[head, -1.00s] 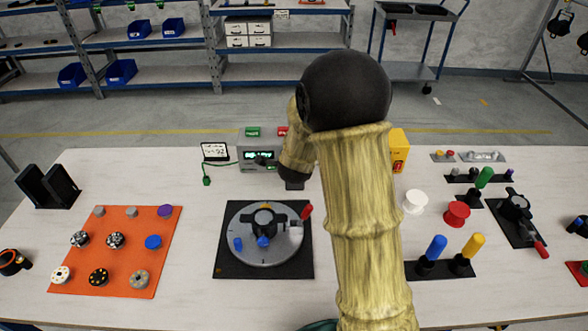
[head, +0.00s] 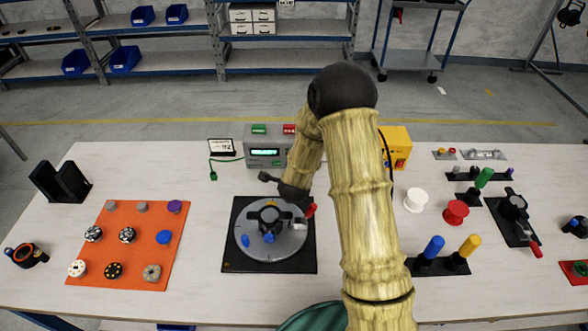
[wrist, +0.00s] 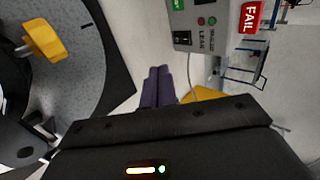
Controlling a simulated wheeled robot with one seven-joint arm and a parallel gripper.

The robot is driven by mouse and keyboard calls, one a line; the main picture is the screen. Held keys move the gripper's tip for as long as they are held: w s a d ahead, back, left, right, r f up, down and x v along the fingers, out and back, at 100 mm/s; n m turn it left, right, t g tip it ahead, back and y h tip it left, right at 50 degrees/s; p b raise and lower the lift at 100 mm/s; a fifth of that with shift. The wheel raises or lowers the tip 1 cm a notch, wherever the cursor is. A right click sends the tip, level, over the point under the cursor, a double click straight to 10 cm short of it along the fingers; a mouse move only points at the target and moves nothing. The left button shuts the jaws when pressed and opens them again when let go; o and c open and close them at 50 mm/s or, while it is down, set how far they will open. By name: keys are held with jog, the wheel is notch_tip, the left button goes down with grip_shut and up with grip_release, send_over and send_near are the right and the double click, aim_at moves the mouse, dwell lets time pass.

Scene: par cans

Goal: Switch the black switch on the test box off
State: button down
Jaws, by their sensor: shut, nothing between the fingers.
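The grey test box (head: 268,150) stands at the back middle of the table, with a lit display and green and red panels on top. In the wrist view, the test box (wrist: 215,18) is at the top, with a red FAIL panel and small red and green round parts. A black switch (wrist: 182,38) shows on its face; its position is too small to tell. My gripper (head: 266,177) is in front of the box, low and apart from it. In the wrist view its fingers (wrist: 158,76) are together and empty, below the box face.
A black plate with a grey round dial (head: 243,236) lies just in front of my gripper. A yellow box (head: 396,147) stands right of the test box, with a cable nearby. A small sign (head: 221,147) and green-ended lead are on the left. An orange mat (head: 165,275) holds several knobs.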

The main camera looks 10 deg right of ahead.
jog(key=shift+w+f, duration=0.1)
jog(key=p+x, duration=0.2)
jog(key=x, duration=0.8)
jog(key=shift+w+d+p, duration=0.2)
jog(key=shift+w+p, duration=0.2)
jog(key=shift+w, duration=0.7)
jog(key=shift+w+d+f, duration=0.15)
jog(key=shift+w+d, duration=0.05)
jog(key=shift+w, duration=0.65)
